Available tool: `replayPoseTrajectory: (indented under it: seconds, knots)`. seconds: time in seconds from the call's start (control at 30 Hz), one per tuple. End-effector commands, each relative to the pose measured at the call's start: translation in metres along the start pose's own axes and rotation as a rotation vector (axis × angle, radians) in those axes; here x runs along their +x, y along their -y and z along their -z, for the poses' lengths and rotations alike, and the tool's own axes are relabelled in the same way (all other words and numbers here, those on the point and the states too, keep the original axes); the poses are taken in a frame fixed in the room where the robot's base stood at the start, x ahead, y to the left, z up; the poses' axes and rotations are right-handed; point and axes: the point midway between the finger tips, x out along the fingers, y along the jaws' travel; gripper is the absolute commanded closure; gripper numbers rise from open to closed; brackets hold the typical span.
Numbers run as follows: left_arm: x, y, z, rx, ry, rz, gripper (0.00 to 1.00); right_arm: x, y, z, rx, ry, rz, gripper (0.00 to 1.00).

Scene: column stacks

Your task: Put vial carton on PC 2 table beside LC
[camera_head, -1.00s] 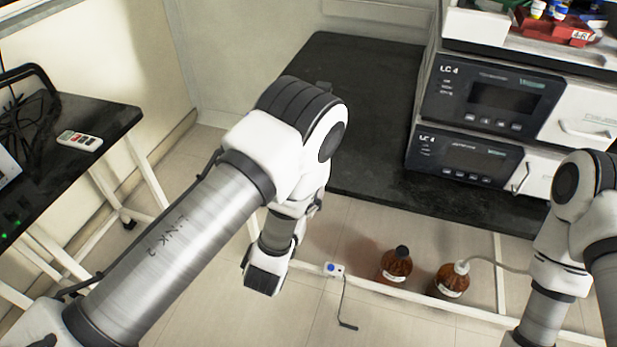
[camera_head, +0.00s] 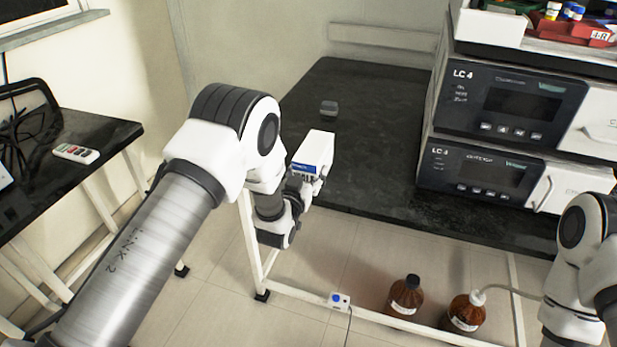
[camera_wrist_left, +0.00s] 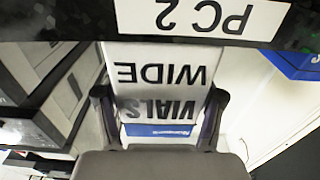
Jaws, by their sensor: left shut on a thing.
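The vial carton (camera_head: 318,150) is a white box with a blue band, at the left edge of a black-topped table (camera_head: 370,110) in the head view. My left gripper (camera_head: 303,184) is shut on it. In the left wrist view the carton (camera_wrist_left: 160,82) sits between both fingers, its "VIALS WIDE" print upside down. A "PC 2" label (camera_wrist_left: 205,15) on a dark edge lies just beyond it. I cannot tell whether the carton touches the table. The LC stack (camera_head: 500,115), marked LC 4, stands on the table's right side. My right gripper is out of view.
A small grey object (camera_head: 328,107) lies on the table behind the carton. The tabletop left of the LC stack is otherwise clear. Two brown bottles (camera_head: 405,297) (camera_head: 466,313) stand low in front. A side table (camera_head: 110,130) with a remote (camera_head: 76,153) is at the left.

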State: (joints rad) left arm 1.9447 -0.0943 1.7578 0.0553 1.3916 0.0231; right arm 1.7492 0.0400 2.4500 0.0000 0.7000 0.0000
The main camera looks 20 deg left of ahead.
Motion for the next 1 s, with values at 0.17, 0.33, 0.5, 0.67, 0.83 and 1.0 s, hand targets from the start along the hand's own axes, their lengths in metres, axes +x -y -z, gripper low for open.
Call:
replayPoseTrajectory:
  seconds: [0.17, 0.33, 0.5, 0.67, 0.83, 1.0]
  knots:
    - [0.001, 0.0, 0.001, 0.0, -0.004, 0.0, 0.91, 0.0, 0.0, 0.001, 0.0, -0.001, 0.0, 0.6]
    - [0.0, 0.0, -0.004, 0.0, -0.001, 0.0, 0.28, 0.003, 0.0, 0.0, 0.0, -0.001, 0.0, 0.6]
    - [0.0, 0.0, -0.003, 0.0, -0.002, 0.0, 0.07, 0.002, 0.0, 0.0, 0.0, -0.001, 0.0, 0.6]
    - [0.0, 0.0, -0.002, 0.0, -0.002, 0.0, 0.07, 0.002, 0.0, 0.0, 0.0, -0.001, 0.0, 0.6]
    - [-0.005, 0.0, 0.0, 0.0, -0.001, 0.0, 0.07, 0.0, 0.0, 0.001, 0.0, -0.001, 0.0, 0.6]
    - [-0.04, -0.001, -0.001, 0.0, 0.003, -0.001, 0.07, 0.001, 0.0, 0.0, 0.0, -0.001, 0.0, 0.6]
